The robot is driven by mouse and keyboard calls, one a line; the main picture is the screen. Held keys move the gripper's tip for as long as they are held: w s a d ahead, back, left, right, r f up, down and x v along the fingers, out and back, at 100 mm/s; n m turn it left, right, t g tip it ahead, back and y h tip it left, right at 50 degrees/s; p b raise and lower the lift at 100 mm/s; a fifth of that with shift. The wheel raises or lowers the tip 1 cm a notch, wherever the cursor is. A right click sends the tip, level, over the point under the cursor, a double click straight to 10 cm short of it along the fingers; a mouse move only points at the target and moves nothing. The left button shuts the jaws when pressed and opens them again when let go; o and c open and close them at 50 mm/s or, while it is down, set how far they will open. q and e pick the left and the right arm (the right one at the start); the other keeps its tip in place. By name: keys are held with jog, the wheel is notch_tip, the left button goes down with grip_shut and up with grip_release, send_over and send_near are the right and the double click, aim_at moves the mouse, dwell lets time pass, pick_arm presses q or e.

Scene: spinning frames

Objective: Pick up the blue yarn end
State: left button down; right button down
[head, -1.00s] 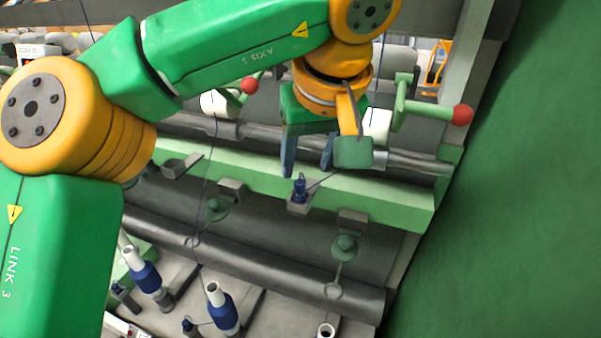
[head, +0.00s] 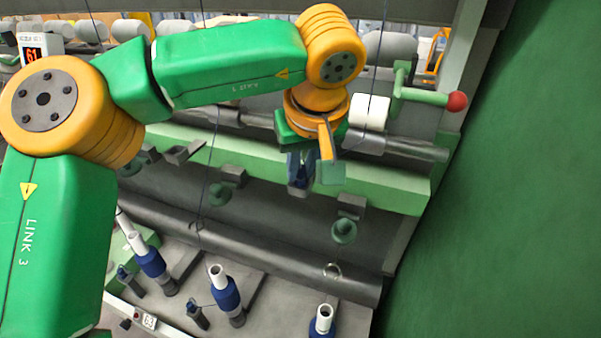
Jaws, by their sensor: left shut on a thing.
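My left gripper (head: 301,170) points down at the green rail and is shut on the blue yarn end. The blue yarn end (head: 300,178) is a small dark blue piece at a grey holder on the rail's front. The fingers hide much of it, and I cannot tell whether it is clear of the holder. My right gripper is not in view.
A white roll (head: 370,112) sits just right of my wrist. A green lever with a red knob (head: 457,101) sticks out further right. Blue-wound bobbins (head: 228,298) stand below. A large green panel (head: 510,210) closes off the right side.

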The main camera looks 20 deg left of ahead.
pick_arm(q)
notch_tip(320, 180, up, 3)
jog(key=shift+w+f, duration=0.1)
jog(key=shift+w, duration=0.05)
jog(key=s+d+r, duration=0.2)
jog(key=s+r, duration=0.8)
jog(key=s, duration=0.4)
jog(key=shift+d, duration=0.4)
